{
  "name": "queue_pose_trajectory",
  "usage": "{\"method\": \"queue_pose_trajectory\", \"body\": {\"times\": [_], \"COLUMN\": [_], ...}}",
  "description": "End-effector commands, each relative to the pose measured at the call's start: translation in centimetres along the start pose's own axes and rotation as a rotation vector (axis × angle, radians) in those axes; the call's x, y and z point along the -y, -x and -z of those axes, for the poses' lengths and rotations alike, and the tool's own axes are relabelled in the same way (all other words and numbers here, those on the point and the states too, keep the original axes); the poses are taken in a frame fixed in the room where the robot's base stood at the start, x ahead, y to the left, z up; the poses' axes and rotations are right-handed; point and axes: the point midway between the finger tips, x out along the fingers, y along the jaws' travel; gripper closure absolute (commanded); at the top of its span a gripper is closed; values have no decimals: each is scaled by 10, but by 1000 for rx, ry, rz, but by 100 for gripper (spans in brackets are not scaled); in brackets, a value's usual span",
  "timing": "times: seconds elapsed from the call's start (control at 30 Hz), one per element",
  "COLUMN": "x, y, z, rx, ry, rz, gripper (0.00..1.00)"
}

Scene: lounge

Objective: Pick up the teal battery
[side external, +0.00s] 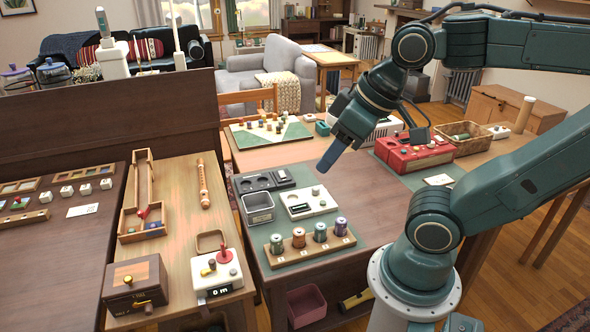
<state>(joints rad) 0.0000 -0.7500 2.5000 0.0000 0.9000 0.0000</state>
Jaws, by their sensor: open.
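My gripper (328,160) hangs above the table, pointing down and left, with no object visible in it. Its fingers overlap in this view. The white tray (327,208) lies below and left of it. A small dark green cylinder (300,208) lies in that tray, and a small bluish piece (316,190) shows at its back. Several upright cylinders stand on a wooden rack nearer the camera, including a teal-green one (277,244), a copper one (298,238) and a purple one (341,227). I cannot tell which piece is the teal battery. My gripper is apart from all of them.
A dark grey tray (262,181) and a grey bin (258,208) sit left of the white tray. A red device (415,152) and a wicker basket (466,138) stand at the right. A game board (270,131) lies behind. The brown tabletop below my gripper is bare.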

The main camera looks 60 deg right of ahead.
Motion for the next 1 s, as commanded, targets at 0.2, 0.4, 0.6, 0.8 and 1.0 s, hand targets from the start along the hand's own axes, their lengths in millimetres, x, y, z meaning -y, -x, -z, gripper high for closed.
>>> {"method": "queue_pose_trajectory", "body": {"times": [0.2,0.4,0.6,0.8,1.0], "x": [-2,-10,-28,-50,-75], "y": [-3,-15,-39,-67,-97], "z": [2,9,19,25,24], "rx": [10,56,134,216,294], "ry": [-18,-100,-250,-418,-591], "rz": [-4,-23,-56,-89,-123], "gripper": [59,59,59,59,59]}}
